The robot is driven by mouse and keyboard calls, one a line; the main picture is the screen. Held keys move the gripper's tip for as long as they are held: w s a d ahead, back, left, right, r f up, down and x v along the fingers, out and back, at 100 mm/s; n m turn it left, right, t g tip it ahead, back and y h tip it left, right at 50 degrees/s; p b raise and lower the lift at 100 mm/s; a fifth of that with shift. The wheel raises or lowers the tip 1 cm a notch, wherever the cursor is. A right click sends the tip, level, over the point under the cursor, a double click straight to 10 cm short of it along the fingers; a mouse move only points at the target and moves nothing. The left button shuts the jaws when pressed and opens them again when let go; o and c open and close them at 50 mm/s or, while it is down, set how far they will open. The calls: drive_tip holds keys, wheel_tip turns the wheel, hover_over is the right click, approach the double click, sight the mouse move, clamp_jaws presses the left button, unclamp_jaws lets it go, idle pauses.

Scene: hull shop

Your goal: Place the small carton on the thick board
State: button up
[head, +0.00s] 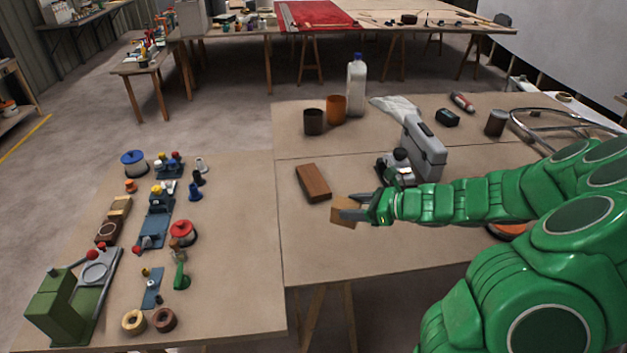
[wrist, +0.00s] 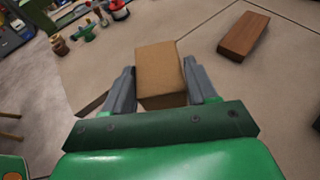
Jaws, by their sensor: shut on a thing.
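The small carton (head: 342,212) is a tan box held at the end of my green arm. It also shows in the wrist view (wrist: 160,72) between the two grey fingers. My gripper (head: 352,210) is shut on it, with a finger on each side. The thick board (head: 314,182) is a reddish-brown wooden block lying flat on the table, just behind and left of the carton in the head view. In the wrist view the board (wrist: 244,35) lies to the upper right, apart from the carton. Its top is bare. The carton's underside is hidden.
On the same table (head: 300,252), a grey machine (head: 425,152) stands right of the board. A dark cup (head: 313,122), an orange cup (head: 336,109) and a white bottle (head: 356,85) stand behind. Several tools and spools crowd the left table's left part. Bare tabletop surrounds the board.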

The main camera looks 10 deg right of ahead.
drive_tip(key=w+a+r+m+t+h, duration=0.1)
drive_tip(key=w+a+m, duration=0.1)
drive_tip(key=w, duration=0.7)
drive_tip(key=w+a+r+m+t+h, duration=0.1)
drive_tip(key=w+a+r+t, duration=0.15)
drive_tip(key=w, duration=0.55)
hover_over(318, 180)
drive_tip(key=shift+g, duration=0.35)
drive_tip(key=f, duration=1)
drive_tip(key=shift+s, duration=0.3)
drive_tip(key=shift+w+f, duration=0.25)
drive_tip(key=shift+f, duration=1.55)
drive_tip(key=shift+f, duration=0.1)
drive_tip(key=o, duration=1.1)
